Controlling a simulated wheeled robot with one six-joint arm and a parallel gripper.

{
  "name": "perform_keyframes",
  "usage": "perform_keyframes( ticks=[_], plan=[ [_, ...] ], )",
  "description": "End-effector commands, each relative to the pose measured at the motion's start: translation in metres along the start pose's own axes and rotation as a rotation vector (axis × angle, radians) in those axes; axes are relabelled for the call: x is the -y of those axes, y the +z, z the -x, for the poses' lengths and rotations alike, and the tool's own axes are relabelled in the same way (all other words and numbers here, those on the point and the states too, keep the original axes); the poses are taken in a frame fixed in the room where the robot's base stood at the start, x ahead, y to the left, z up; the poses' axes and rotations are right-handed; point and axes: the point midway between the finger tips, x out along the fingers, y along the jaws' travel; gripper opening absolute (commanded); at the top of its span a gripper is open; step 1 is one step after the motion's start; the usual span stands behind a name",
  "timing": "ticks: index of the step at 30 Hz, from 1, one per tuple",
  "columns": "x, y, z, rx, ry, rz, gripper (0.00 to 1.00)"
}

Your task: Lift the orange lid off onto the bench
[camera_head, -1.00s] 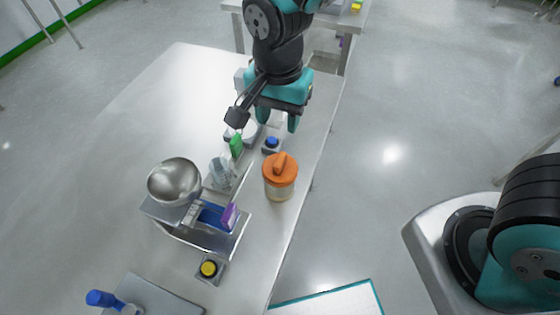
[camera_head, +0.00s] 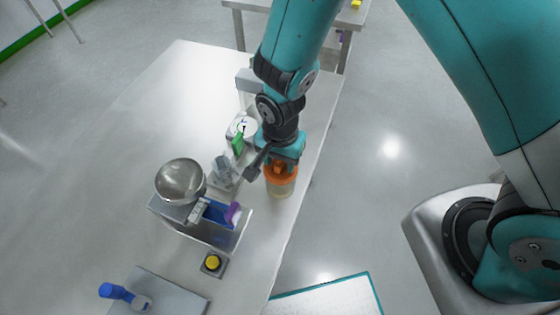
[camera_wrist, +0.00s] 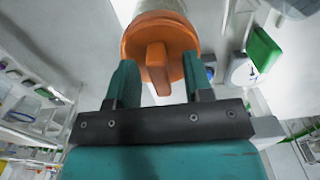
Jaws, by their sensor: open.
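The orange lid (camera_head: 290,178) sits on a clear jar (camera_head: 281,190) with pale contents, standing on the bench near its right edge. In the wrist view the lid (camera_wrist: 178,36) shows a raised bar handle (camera_wrist: 158,66). My gripper (camera_head: 279,163) is over the lid in the head view and hides part of it. In the wrist view my gripper (camera_wrist: 157,82) is open, with one finger on each side of the handle. A gap shows between the handle and each finger.
A steel bowl (camera_head: 180,181) sits on a metal stand left of the jar, with a blue bin (camera_head: 221,213) and purple item beside it. A yellow button (camera_head: 212,262) is nearer. The bench (camera_head: 262,240) has clear room in front of the jar.

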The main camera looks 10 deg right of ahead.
Motion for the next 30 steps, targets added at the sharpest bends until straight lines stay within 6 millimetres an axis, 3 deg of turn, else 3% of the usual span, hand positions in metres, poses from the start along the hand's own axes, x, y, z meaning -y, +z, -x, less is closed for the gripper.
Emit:
perform_keyframes(
  ticks=[7, 13, 14, 25, 30],
  plan=[
    [0.000, 0.000, -0.002, -0.001, -0.002, 0.000, 0.47],
    [0.000, 0.000, -0.002, -0.001, -0.001, 0.000, 0.03],
    [0.000, 0.000, -0.002, -0.001, -0.001, 0.000, 0.00],
    [0.001, 0.000, 0.001, -0.001, -0.002, 0.000, 0.00],
    [0.002, -0.001, 0.015, -0.002, -0.005, 0.000, 0.00]
  ],
)
